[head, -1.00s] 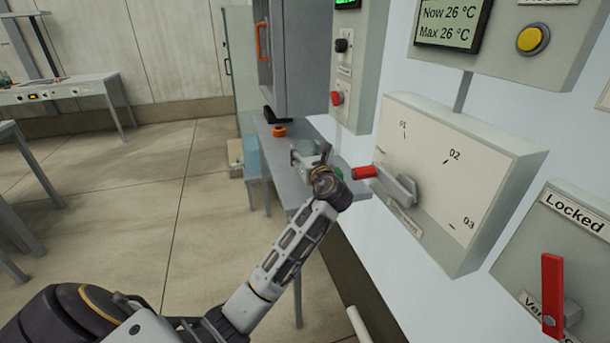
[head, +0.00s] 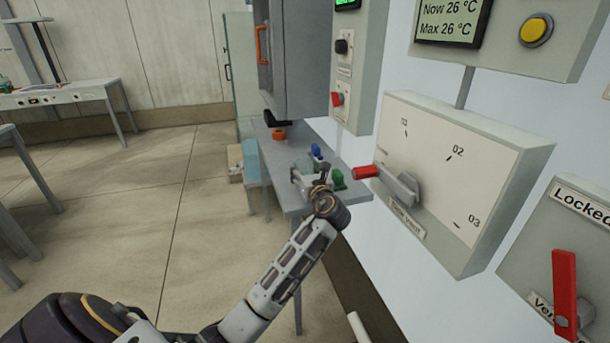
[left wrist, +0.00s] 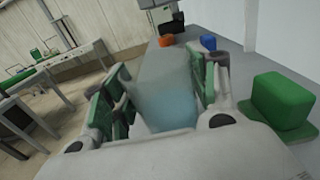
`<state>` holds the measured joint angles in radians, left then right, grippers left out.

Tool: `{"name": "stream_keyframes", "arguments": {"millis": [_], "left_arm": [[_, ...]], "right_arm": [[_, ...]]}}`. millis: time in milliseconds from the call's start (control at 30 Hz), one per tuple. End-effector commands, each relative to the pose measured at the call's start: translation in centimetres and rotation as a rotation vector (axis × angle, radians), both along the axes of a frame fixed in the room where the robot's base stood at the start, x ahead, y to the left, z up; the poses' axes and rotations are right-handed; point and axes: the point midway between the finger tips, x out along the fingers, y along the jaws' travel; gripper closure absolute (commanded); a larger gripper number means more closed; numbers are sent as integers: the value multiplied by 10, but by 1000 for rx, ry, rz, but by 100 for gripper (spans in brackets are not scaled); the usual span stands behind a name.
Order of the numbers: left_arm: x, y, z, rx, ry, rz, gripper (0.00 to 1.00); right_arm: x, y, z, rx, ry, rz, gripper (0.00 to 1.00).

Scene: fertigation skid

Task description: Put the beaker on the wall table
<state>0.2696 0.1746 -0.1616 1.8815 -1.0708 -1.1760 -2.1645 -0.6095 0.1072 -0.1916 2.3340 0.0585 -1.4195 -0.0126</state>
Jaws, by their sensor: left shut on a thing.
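The beaker (left wrist: 167,85), clear with pale blue content, sits between the green-padded fingers of my left gripper (left wrist: 158,98) in the left wrist view. My left gripper (head: 314,182) is shut on it and looks roughly upright. The wall table (head: 277,157) is a narrow grey table along the wall in the head view. The gripper and beaker are at its near end, seen over the top. The beaker's base is hidden, so I cannot tell whether it touches the table. My right gripper is not in view.
A grey cabinet (head: 295,60) stands over the far end.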

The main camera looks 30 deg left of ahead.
Motion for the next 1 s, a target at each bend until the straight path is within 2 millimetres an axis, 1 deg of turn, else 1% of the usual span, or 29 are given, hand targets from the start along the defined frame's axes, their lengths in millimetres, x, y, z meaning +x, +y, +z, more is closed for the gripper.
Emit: {"name": "stream_keyframes", "arguments": {"millis": [33, 100, 233, 567, 600, 700, 733, 767, 1000], "left_arm": [[0, 0, -6, -1, -1, 0, 72], [0, 0, -9, -1, -1, 0, 72], [0, 0, -10, 0, -1, 0, 72], [0, 0, -11, 0, 0, 0, 72], [0, 0, -12, 0, 0, 0, 38], [0, 0, -12, 0, 0, 0, 25], [0, 0, -12, 0, 0, 0, 21], [0, 0, -12, 0, 0, 0, 20], [0, 0, -12, 0, 0, 0, 20]], "right_arm": [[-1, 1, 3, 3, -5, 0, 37], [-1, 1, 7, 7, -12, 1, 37], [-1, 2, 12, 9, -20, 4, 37], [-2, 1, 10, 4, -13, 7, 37], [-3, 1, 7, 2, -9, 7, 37], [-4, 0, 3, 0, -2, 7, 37], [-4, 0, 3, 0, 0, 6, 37], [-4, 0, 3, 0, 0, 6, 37], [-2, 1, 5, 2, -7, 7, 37]]}}
